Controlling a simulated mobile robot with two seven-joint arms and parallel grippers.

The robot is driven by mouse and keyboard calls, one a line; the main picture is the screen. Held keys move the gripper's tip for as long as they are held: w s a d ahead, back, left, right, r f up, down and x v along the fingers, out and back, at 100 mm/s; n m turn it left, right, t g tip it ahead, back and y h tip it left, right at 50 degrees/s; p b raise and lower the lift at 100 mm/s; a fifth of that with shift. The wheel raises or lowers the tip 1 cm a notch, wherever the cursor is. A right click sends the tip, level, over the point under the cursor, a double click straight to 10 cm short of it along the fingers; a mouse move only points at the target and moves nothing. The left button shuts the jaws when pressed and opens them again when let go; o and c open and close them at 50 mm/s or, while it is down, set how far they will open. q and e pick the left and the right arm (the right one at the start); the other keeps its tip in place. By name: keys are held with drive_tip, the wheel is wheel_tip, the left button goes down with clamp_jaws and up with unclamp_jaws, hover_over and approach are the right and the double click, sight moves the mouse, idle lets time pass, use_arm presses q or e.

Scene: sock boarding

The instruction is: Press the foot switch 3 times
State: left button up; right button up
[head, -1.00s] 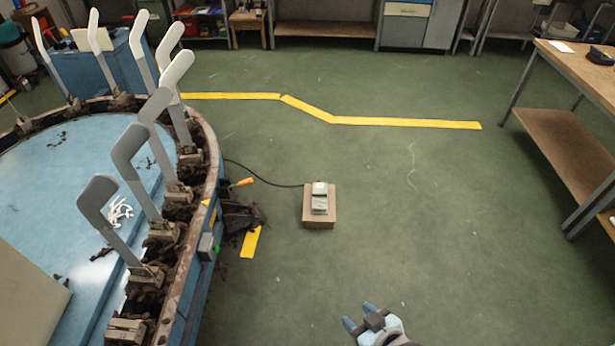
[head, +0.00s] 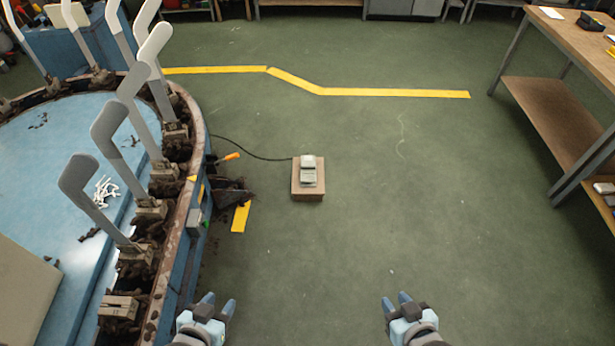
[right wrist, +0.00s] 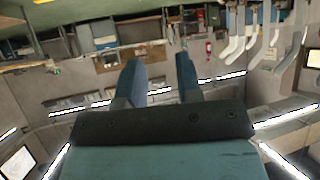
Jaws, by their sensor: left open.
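The foot switch (head: 309,172) is a small grey pedal on a brown block (head: 308,195) on the green floor, near the middle of the head view. A dark cable runs from it to the left. My left gripper (head: 219,305) is open and empty at the bottom of the head view, below and left of the switch. My right gripper (head: 396,300) is at the bottom right of centre, apart from the switch. Its two fingers stand apart with nothing between them in the right wrist view (right wrist: 161,80).
A round blue machine (head: 75,150) with several upright grey sock boards (head: 112,137) fills the left. A workbench (head: 560,110) stands at the right. Yellow tape (head: 390,92) crosses the floor behind the switch. The floor between is clear.

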clamp_jaws()
drive_tip(key=shift+s, duration=0.1)
idle(1.3)
